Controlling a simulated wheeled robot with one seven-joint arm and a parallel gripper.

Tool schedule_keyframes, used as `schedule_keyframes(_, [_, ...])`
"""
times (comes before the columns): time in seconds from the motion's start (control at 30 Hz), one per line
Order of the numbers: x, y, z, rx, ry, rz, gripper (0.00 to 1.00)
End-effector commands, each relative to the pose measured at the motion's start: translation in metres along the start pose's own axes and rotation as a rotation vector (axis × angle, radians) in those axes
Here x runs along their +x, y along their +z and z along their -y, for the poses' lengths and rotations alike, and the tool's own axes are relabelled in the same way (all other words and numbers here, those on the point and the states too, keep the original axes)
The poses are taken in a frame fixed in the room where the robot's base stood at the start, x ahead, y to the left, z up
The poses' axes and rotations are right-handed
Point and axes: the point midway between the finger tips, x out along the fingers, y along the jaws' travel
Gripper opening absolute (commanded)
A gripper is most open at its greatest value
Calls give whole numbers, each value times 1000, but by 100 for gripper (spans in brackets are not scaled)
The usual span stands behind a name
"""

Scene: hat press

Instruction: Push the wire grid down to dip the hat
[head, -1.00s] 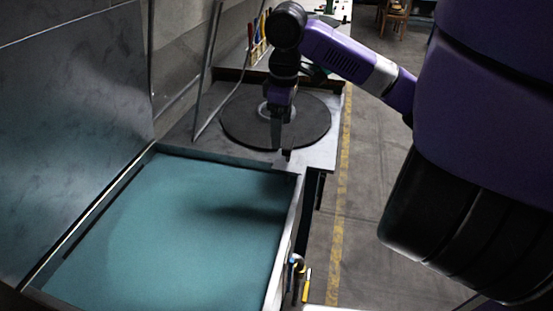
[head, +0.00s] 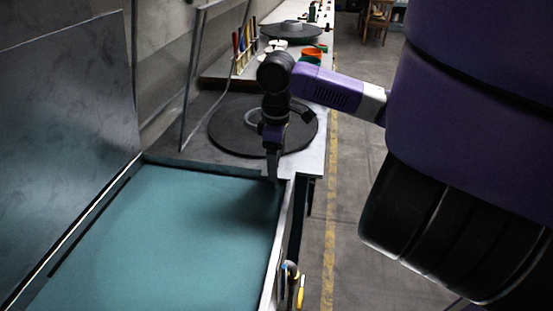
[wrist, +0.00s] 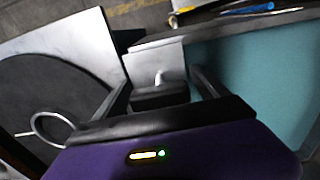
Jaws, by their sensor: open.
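A wide shallow tray (head: 283,225) holds a flat teal surface (head: 150,235). It also shows in the wrist view (wrist: 270,38). I cannot pick out a wire grid or a hat in either view. My gripper (head: 273,178) points down at the tray's far right corner. Whether the fingertips touch anything is unclear.
A black round disc (head: 225,130) with a grey ring lies behind the tray. A tall metal panel (head: 65,130) stands along the left, and a metal frame (head: 188,90) leans behind. Tools (head: 300,290) hang at the tray's right side. Open floor (head: 350,210) lies to the right.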

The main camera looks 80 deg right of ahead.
Motion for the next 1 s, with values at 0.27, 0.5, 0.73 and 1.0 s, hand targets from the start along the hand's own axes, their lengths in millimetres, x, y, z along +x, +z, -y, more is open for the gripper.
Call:
schedule_keyframes(0.27, [0,0,0,0,0,0,56])
schedule_keyframes(0.5, [0,0,0,0,0,0,9])
schedule_keyframes(0.73, [4,0,0,0,-1,0,0])
schedule_keyframes(1.0, [44,0,0,1,-2,0,0])
